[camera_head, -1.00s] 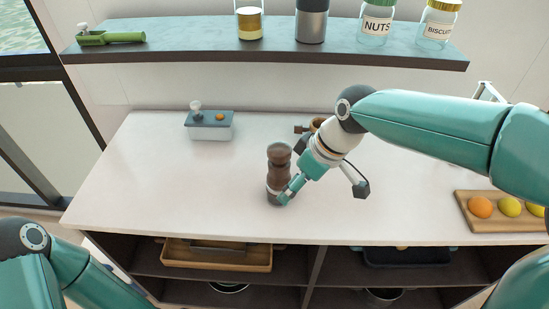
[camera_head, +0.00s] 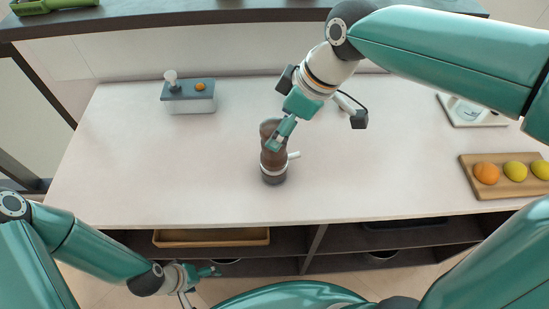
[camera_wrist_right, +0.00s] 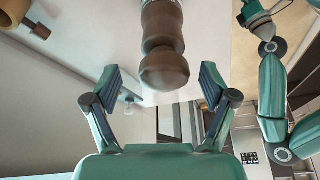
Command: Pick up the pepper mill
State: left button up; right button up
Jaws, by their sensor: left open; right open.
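The pepper mill (camera_head: 273,165) is dark brown with a pale band near its base. It stands upright on the white counter, left of the middle, and its upper part is partly covered by my right gripper in the head view. My right gripper (camera_head: 284,133) is open at the mill's upper part. In the right wrist view, the mill's rounded end (camera_wrist_right: 163,68) lies between the two spread fingers of my right gripper (camera_wrist_right: 160,84), with gaps on both sides. My left gripper (camera_head: 207,271) is open and empty, low in front of the counter.
A wooden board (camera_head: 476,187) with an orange and yellow fruits lies at the right. A dark shelf (camera_head: 200,16) runs above. An open shelf with a wooden tray (camera_head: 211,238) is below.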

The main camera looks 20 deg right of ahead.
aim_at(274, 160)
jog(key=shift+p+x, duration=0.4)
jog(key=shift+x, duration=3.1)
jog(key=shift+s+a, duration=0.1)
jog(key=shift+s, duration=0.1)
grip_shut()
jog(key=shift+r, duration=0.2)
